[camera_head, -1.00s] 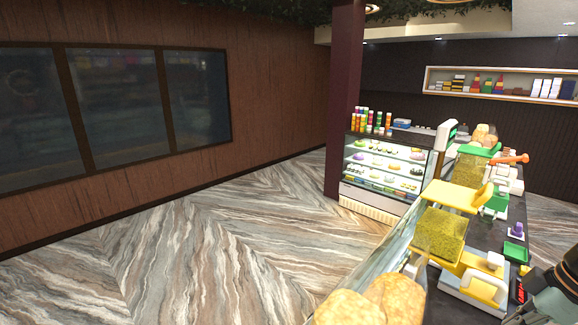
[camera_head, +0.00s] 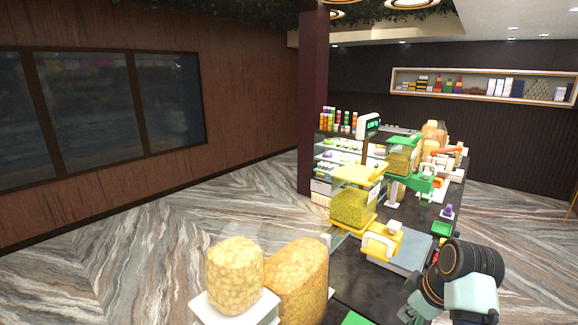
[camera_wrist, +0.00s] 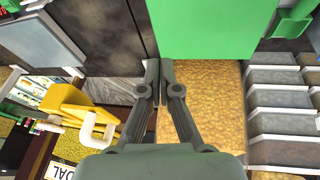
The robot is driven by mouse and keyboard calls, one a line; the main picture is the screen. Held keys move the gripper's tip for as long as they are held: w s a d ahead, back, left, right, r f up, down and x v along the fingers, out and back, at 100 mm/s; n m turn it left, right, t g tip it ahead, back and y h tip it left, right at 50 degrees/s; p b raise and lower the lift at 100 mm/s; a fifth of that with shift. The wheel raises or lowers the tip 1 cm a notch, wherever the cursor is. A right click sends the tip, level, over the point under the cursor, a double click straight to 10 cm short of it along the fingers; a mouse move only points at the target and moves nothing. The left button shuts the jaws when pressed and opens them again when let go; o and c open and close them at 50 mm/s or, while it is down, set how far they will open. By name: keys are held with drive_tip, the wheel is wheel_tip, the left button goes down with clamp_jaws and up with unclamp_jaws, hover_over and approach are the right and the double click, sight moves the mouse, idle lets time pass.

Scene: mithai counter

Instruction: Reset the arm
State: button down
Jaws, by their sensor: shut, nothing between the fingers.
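My gripper (camera_wrist: 159,82) shows in the wrist view with its two dark fingers together and nothing between them. In that view it is in front of a tan, crumbly-textured block (camera_wrist: 205,105) and a green panel (camera_wrist: 212,28); I cannot tell the distance. In the head view, part of my arm shows at the lower right over the dark counter (camera_head: 372,288). The gripper's fingertips are not clear there.
Yellow dispenser (camera_head: 352,207) and green dispenser (camera_head: 403,158) stand along the counter. Two tan textured blocks, one at the front left (camera_head: 235,275), stand near its front. A glass display case (camera_head: 335,155) is farther back. Marble floor (camera_head: 150,245) to the left is clear.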

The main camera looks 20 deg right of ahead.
drive_tip(key=w+a+f+m+t+h, duration=0.1)
drive_tip(key=w+a+f+t, duration=0.15)
drive_tip(key=a, duration=0.95)
drive_tip(key=w+a+f+m+t, duration=0.1)
drive_tip(key=a+f+t, duration=0.15)
drive_tip(key=a, duration=0.85)
drive_tip(key=s+a+r+m+t, duration=0.1)
drive_tip(key=s+a+r, duration=0.1)
drive_tip(key=s+a, duration=0.4)
drive_tip(key=s+a+r+m+t+y, duration=0.1)
drive_tip(key=s+a+r+t, duration=0.1)
drive_tip(key=s+a, duration=0.4)
drive_tip(key=a, duration=0.5)
drive_tip(key=shift+s+r+m+t, duration=0.15)
drive_tip(key=shift+r+m+t, duration=0.05)
drive_tip(key=shift+m+t, duration=0.1)
